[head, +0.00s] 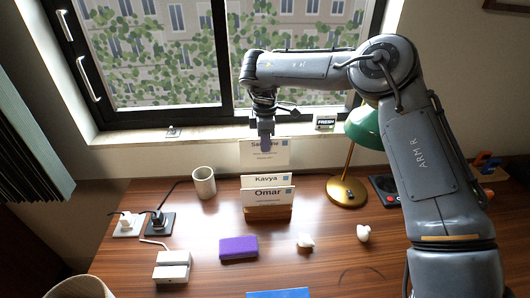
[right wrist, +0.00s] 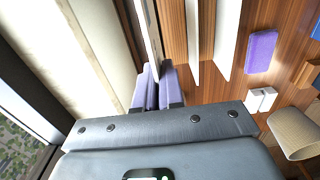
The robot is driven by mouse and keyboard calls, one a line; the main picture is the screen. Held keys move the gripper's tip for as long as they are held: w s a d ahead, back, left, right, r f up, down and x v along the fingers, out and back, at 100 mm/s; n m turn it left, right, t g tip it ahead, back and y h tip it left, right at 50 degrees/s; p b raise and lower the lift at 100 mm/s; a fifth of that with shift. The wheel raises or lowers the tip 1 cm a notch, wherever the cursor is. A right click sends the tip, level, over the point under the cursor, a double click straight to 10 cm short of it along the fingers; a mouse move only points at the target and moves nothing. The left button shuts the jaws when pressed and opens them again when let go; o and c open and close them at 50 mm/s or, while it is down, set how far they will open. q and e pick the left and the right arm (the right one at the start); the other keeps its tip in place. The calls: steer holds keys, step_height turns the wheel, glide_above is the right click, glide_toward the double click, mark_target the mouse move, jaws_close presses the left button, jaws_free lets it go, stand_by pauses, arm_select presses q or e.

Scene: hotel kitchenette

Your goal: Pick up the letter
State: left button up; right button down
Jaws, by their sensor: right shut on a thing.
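My right gripper (head: 266,142) is shut on the top edge of a white letter (head: 264,159) and holds it upright. The fingers hide part of its printed name, which begins with "Sa". The letter hangs behind and above two other letters, marked Kavya (head: 267,180) and Omar (head: 267,194), which stand in a wooden holder (head: 267,213). Its lower edge is hidden behind the Kavya letter, so I cannot tell whether it is clear of the holder. In the right wrist view, the purple fingers (right wrist: 155,88) pinch the letter (right wrist: 148,35). My left gripper is not in view.
A mug (head: 203,183) stands left of the holder, and a green lamp (head: 347,190) stands to its right near my right arm. A purple box (head: 238,247) and a white device (head: 172,266) lie in front. The window sill (head: 215,137) runs close behind.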

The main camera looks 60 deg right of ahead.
step_height(320, 180, up, 18)
steer(key=p, duration=0.8)
